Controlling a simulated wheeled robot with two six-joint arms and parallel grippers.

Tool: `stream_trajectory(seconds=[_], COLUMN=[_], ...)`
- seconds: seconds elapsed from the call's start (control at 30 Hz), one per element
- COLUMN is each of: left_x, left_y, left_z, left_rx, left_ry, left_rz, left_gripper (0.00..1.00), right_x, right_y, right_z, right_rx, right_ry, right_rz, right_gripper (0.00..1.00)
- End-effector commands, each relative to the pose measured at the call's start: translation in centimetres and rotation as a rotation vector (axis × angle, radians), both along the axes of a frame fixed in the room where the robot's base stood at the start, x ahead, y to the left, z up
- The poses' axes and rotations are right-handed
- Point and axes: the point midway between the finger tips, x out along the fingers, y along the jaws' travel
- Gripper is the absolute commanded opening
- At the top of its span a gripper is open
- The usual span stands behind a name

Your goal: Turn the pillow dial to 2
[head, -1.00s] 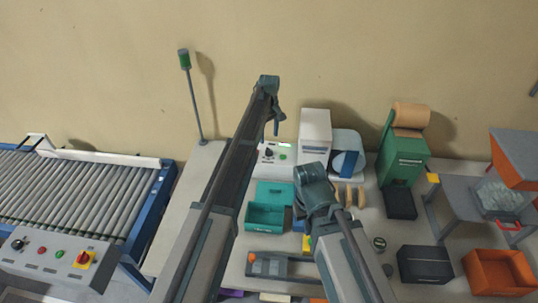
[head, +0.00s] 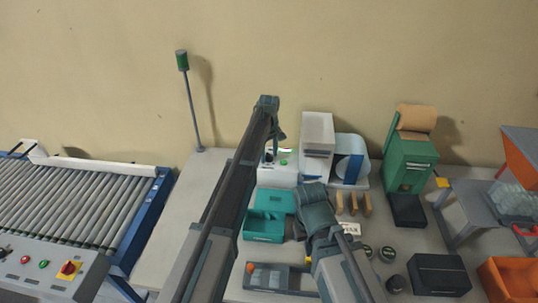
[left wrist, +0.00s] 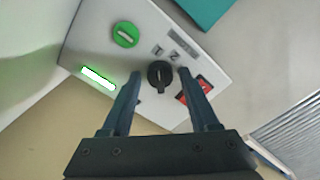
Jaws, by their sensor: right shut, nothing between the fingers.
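The white control box (head: 280,174) stands on the bench in the head view. In the left wrist view its panel (left wrist: 213,66) carries a black dial (left wrist: 160,75), with printed numbers including a 2 beside it. I cannot tell for certain which number the dial's pale mark points to. My left gripper (left wrist: 160,73) is open, with one finger on each side of the dial; contact is not clear. It also shows in the head view (head: 273,150), over the box, partly hiding the dial. My right gripper (head: 298,230) is shut and empty, partly hidden by its wrist, beside the teal bin.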

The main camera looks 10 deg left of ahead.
Motion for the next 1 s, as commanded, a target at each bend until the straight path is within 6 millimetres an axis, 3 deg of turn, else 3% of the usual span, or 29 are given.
stream_trajectory(seconds=[0.03, 0.3, 0.67, 1.0], left_x=[0.00, 0.01, 0.00, -0.01], left_y=[0.00, -0.01, 0.00, -0.01], left_z=[0.00, 0.00, -0.01, -0.01], left_rx=[0.000, 0.000, 0.000, 0.000], left_ry=[0.000, 0.000, 0.000, 0.000], left_rz=[0.000, 0.000, -0.040, -0.278], left_gripper=[0.50, 0.01, 0.00, 0.00], right_x=[0.00, 0.00, 0.00, 0.00], right_y=[0.00, 0.00, 0.00, 0.00], right_z=[0.00, 0.00, -0.01, -0.01], right_rx=[0.000, 0.000, 0.000, 0.000], right_ry=[0.000, 0.000, 0.000, 0.000], right_rz=[0.000, 0.000, 0.000, 0.000], right_gripper=[0.00, 0.00, 0.00, 0.00])
